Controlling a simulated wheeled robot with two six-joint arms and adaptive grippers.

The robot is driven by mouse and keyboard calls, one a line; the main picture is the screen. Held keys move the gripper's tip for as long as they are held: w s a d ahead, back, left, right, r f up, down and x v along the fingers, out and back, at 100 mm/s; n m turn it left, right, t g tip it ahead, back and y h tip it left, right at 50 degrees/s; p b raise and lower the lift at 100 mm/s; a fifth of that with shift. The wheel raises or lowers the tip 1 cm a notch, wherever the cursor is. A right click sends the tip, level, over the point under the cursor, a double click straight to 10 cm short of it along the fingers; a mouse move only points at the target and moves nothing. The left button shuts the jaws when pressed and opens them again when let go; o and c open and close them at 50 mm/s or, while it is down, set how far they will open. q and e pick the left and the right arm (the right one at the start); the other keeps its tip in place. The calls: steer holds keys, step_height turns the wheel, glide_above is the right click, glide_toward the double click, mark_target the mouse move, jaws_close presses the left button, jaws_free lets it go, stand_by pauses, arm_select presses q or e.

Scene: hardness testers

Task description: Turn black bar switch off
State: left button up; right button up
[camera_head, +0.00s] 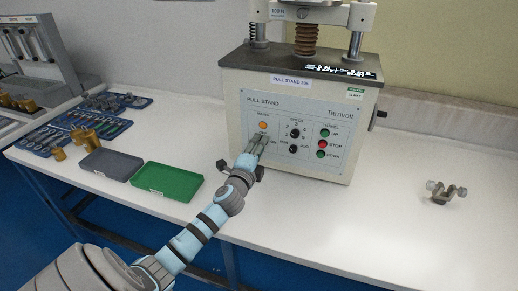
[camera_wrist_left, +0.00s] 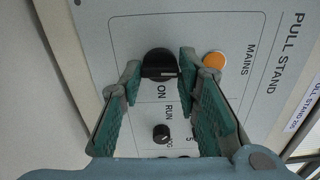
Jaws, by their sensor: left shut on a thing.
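The black bar switch (camera_wrist_left: 158,64) shows in the left wrist view on the grey PULL STAND panel, next to the ON label and an orange lamp (camera_wrist_left: 214,60). A pale line shows along the switch's lower edge. My left gripper (camera_wrist_left: 160,70) has one green-padded finger on each side of the switch and is shut on it. In the head view my left gripper (camera_head: 257,147) is at the panel's left part, below the orange lamp (camera_head: 262,125), and hides the switch. My right gripper is not in view.
The pull stand (camera_head: 330,105) stands on the white bench (camera_head: 400,215). Its panel also holds other black knobs and green and red buttons (camera_head: 323,144). A green tray (camera_head: 168,181) and a grey tray (camera_head: 110,164) lie left. A metal fixture (camera_head: 446,193) lies right.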

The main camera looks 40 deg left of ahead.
arm_select(q)
steer(key=shift+f+n, duration=0.15)
steer(key=shift+n, duration=0.15)
stand_by(0.4)
steer(key=o, duration=1.2)
steer(key=shift+c, duration=0.2)
steer(key=shift+s, duration=0.1)
steer(key=v, duration=1.2)
